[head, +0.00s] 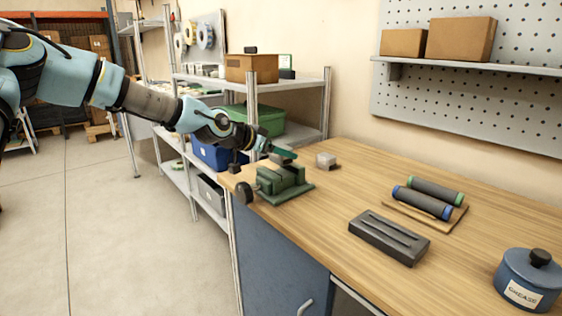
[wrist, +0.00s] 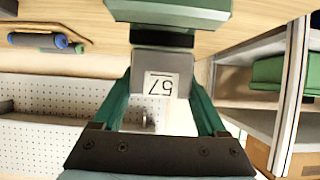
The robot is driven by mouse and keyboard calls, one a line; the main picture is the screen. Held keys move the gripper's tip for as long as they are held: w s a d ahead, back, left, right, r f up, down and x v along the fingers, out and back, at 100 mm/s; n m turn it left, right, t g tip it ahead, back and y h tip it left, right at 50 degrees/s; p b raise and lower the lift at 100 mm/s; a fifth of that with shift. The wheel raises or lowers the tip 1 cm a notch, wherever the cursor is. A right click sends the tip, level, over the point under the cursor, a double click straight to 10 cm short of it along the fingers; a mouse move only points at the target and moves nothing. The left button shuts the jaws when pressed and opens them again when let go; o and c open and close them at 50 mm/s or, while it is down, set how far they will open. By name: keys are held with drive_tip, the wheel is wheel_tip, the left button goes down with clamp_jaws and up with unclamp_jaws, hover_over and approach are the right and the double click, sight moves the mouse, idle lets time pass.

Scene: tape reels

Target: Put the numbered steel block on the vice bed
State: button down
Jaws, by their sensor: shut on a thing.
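The green vice (head: 284,182) stands at the bench's left end in the head view. My gripper (head: 279,154) is right over the vice there. In the wrist view the vice's green body (wrist: 172,12) lies just beyond the block. I cannot tell whether the block touches the vice bed. In the head view the block is mostly hidden.
To the right are a dark slotted block (head: 389,237), two rollers on a wooden board (head: 436,220) and a blue grease pot (head: 528,281). Shelving (head: 295,82) stands behind my arm. The bench between is clear.

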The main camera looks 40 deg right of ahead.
sight(275, 159)
drive_tip(key=shift+f+p, duration=0.3)
drive_tip(key=shift+f, duration=1.3)
drive_tip(key=shift+f, duration=0.2)
unclamp_jaws()
drive_tip(key=shift+r, duration=0.2)
drive_tip(key=b+v, duration=0.2)
drive_tip(key=v, duration=1)
